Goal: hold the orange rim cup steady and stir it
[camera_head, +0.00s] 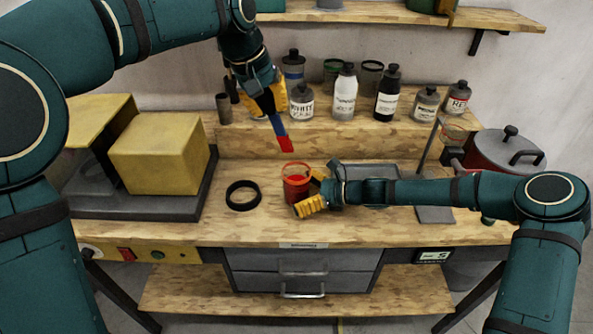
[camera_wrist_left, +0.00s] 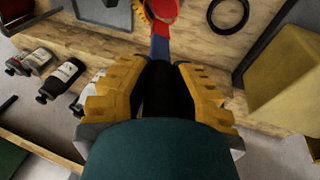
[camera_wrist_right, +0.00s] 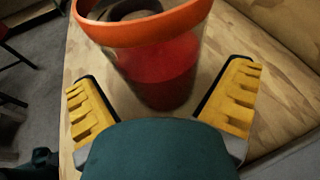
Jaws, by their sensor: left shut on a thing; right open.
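The orange rim cup (camera_head: 296,184) stands upright on the workbench, clear-walled with red contents; it also shows large in the right wrist view (camera_wrist_right: 155,60). My right gripper (camera_head: 312,193) is open beside the cup, and in the right wrist view its yellow fingers (camera_wrist_right: 160,105) are spread to either side of it. My left gripper (camera_head: 265,100) is shut on a blue stirrer with a red end (camera_head: 279,132), held pointing down above and behind the cup. The stirrer also shows in the left wrist view (camera_wrist_left: 160,42), its far end overlapping the cup (camera_wrist_left: 163,10).
A black ring (camera_head: 243,196) lies left of the cup. A yellow block (camera_head: 160,155) sits on a dark base at left. Several bottles (camera_head: 345,95) line the raised back shelf. A grey tray (camera_head: 372,171), a stand (camera_head: 430,160) and a red pot (camera_head: 500,153) are to the right.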

